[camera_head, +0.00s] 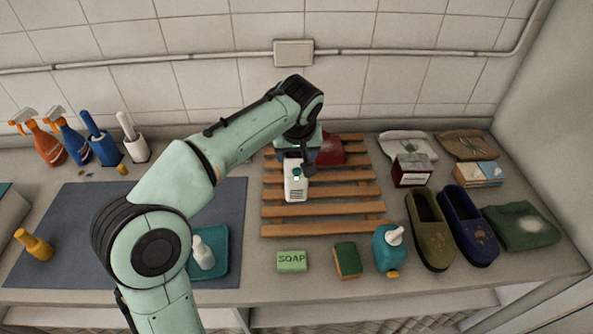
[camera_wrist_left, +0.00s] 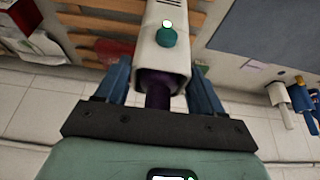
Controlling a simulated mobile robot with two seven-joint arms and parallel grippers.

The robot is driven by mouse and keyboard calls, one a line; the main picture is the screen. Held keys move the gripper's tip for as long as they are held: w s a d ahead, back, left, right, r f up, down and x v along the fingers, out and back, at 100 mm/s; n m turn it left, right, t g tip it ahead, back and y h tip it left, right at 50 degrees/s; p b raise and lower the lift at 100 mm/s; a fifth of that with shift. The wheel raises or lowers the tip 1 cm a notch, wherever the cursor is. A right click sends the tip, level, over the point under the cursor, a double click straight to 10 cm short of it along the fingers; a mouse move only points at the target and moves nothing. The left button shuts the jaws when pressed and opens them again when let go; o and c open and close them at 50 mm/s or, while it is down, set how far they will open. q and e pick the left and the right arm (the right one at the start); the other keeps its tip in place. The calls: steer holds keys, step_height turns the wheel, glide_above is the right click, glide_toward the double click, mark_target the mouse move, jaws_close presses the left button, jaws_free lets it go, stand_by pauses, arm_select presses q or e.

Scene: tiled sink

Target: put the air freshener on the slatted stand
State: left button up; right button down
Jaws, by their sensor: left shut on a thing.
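The air freshener (camera_head: 296,186) is a white box-like body with a teal button on its front. It is over the middle-left part of the brown wooden slatted stand (camera_head: 322,227); I cannot tell whether it touches the slats. My left gripper (camera_head: 297,158) comes from above and behind it and is shut on its upper end. In the left wrist view the air freshener (camera_wrist_left: 163,45) sits between the blue fingers of the gripper (camera_wrist_left: 164,78), with a dark purple part near the palm. My right gripper is not in view.
A dark red item (camera_head: 330,150) lies at the stand's back. Soap (camera_head: 292,261), a sponge (camera_head: 347,260) and a teal bottle (camera_head: 389,250) stand in front. Boxes (camera_head: 412,170) and slippers (camera_head: 430,230) are to the right. A grey mat (camera_head: 65,235) lies left. The stand's front slats are clear.

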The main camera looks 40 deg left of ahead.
mark_target(296, 167)
arm_select(q)
steer(key=shift+f+b, duration=0.35)
steer(key=shift+f, duration=1.95)
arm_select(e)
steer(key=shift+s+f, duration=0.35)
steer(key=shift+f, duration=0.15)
arm_select(q)
steer(key=shift+f, duration=0.2)
steer(key=o, duration=1.7)
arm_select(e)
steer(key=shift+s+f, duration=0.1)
